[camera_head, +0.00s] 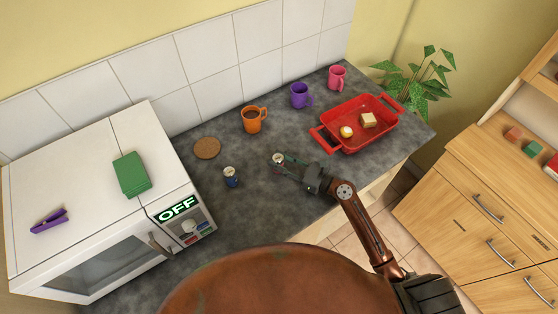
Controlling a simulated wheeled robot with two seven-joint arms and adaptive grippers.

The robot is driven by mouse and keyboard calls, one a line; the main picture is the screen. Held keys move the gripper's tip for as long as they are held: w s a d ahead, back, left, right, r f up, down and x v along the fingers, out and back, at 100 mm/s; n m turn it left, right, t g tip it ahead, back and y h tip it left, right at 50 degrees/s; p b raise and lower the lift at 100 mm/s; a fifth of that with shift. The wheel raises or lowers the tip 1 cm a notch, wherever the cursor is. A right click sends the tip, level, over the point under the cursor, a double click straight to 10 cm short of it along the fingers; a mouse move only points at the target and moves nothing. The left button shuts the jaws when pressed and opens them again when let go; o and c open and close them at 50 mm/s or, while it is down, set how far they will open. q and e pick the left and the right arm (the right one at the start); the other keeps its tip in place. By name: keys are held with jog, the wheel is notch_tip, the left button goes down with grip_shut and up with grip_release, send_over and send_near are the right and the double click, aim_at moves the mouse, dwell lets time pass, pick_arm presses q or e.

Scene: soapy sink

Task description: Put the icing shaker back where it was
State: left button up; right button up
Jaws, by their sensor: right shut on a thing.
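My right gripper (284,165) reaches in from the lower right over the grey counter. It is shut on a small white-topped shaker (278,158), which looks like the icing shaker. The fingers hide much of its body, and I cannot tell whether it touches the counter. A second small shaker (230,177), dark blue with a pale top, stands upright on the counter to the left, apart from the gripper. A round brown cork coaster (207,148) lies behind it, with nothing on it. My left gripper is not in view.
An orange mug (254,120) with dark contents, a purple mug (300,96) and a pink mug (337,77) stand along the back. A red tray (334,137) holds two pale pieces. A white microwave (100,184) stands left. Counter (257,204) near the shakers is clear.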

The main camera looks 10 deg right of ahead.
jog(key=shift+f, duration=0.1)
jog(key=o, duration=1.2)
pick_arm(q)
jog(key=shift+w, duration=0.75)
pick_arm(e)
jog(key=shift+o, duration=0.2)
pick_arm(q)
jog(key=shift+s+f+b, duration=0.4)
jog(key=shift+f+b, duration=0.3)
jog(key=shift+b, duration=0.05)
pick_arm(e)
jog(key=v, duration=1.2)
